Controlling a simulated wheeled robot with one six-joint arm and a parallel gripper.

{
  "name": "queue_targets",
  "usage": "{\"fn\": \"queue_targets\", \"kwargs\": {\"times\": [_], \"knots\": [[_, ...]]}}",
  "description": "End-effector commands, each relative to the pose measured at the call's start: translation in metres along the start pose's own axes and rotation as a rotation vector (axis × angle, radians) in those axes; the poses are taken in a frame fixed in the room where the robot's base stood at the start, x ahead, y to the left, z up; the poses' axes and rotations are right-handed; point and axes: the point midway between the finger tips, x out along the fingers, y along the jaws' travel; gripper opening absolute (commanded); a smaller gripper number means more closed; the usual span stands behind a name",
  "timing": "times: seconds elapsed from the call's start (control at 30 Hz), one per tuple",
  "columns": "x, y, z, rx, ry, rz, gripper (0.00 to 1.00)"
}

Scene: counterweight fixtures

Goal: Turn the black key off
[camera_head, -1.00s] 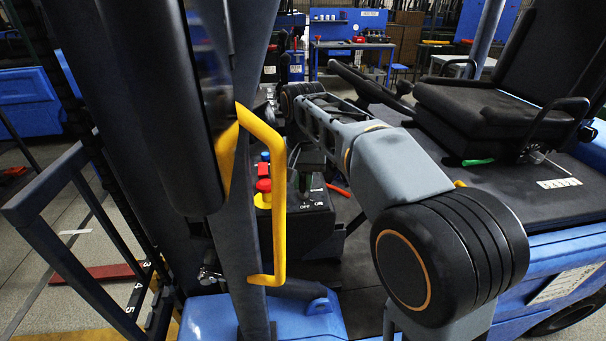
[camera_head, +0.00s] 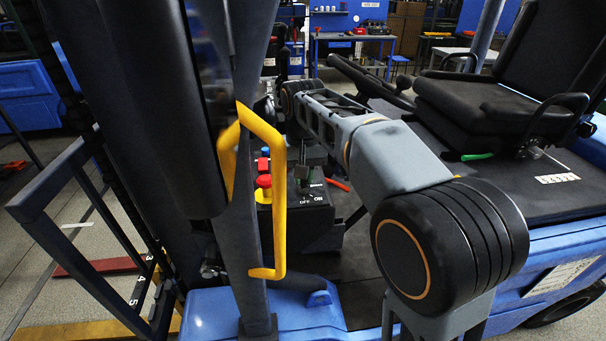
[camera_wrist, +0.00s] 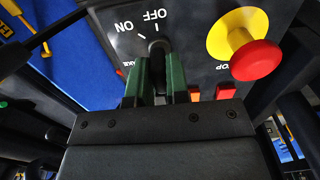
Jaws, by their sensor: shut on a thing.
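The black key (camera_wrist: 158,47) sits on the dark control panel, between the two green fingertips of my gripper (camera_wrist: 157,75) in the wrist view. My gripper is shut on it. The key's upper end is near the mark by the OFF label (camera_wrist: 154,15), and the ON label (camera_wrist: 124,27) is to its left. The fingers hide part of the key, so its exact angle is hard to read. In the head view, my gripper (camera_head: 304,180) is above the black control box (camera_head: 318,220), and the key is mostly hidden.
A red mushroom button on a yellow base (camera_wrist: 257,60) is right of the key in the wrist view. Red switches (camera_wrist: 226,91) are close to the fingers. A yellow handle (camera_head: 279,215) and dark mast stand left of the box. A black seat (camera_head: 490,105) is at right.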

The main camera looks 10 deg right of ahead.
Motion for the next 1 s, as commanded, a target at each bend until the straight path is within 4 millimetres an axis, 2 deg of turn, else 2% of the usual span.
{"fn": "queue_targets", "kwargs": {"times": [0.03, 0.07, 0.3, 0.53, 0.67, 0.77, 1.0], "knots": [[-0.002, -0.001, -0.001, -0.003, 0.006, -0.001, 0.0], [-0.002, -0.001, -0.001, -0.003, 0.006, -0.001, 0.19], [-0.001, 0.0, 0.0, -0.001, 0.003, -0.001, 0.41], [-0.001, 0.0, 0.0, -0.001, 0.002, 0.0, 0.41], [-0.009, 0.0, -0.001, 0.0, 0.003, 0.0, 0.41], [-0.024, 0.0, -0.001, 0.0, 0.004, -0.001, 0.41], [-0.074, -0.001, -0.001, -0.001, 0.005, -0.001, 0.41]]}}
